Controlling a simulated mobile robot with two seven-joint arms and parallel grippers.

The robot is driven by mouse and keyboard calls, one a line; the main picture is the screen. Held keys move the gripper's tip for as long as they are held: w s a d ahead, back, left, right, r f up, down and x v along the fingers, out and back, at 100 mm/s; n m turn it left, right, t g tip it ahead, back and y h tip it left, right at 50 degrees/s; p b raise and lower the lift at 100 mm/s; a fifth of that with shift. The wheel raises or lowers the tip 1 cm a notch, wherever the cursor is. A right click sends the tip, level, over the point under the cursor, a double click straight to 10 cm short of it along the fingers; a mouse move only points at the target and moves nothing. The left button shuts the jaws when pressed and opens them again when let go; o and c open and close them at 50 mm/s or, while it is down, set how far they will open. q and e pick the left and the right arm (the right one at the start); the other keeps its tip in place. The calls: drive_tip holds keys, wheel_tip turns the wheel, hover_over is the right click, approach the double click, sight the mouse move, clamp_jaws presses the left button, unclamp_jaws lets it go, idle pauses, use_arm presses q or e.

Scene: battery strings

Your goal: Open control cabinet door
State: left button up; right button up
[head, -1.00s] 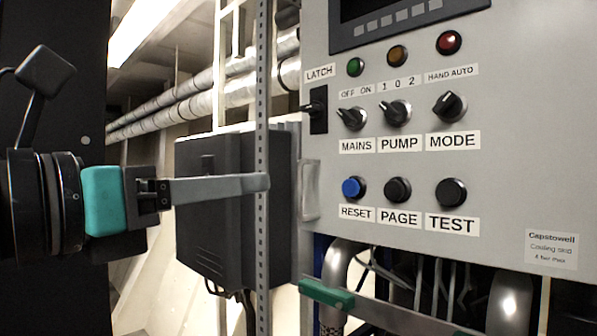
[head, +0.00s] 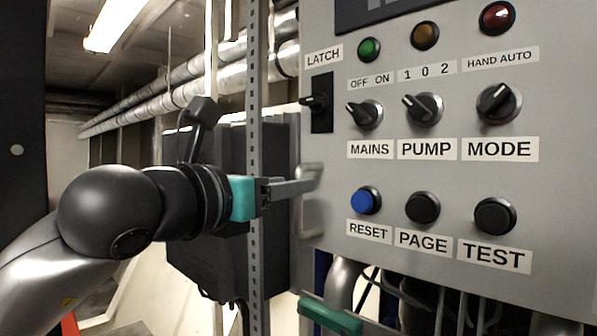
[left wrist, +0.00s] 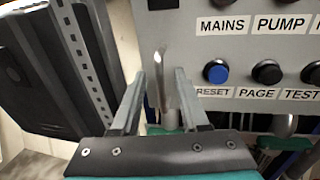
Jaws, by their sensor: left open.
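The grey control cabinet door (head: 435,185) fills the right of the head view and looks closed. A black latch knob (head: 317,102) sits at its upper left edge under the LATCH label. A pale, upright pull handle (head: 311,215) is at the door's left edge, and it also shows in the left wrist view (left wrist: 159,66). My left gripper (head: 316,174) is open at the handle. In the left wrist view its fingers (left wrist: 158,82) stand on either side of the handle's lower part, with visible gaps. Contact cannot be seen. My right gripper is not in view.
Knobs, lamps and buttons, including the blue RESET button (head: 366,200), lie right of the handle. A green-gripped lever (head: 330,316) and pipes are below the door. A slotted metal post (head: 254,120) and a dark box (head: 225,255) stand to the left.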

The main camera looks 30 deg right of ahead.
sight(299, 233)
use_arm(q)
drive_tip(key=shift+p+x, duration=0.45)
drive_tip(key=shift+x, duration=1.3)
drive_tip(key=shift+c, duration=0.2)
clamp_jaws()
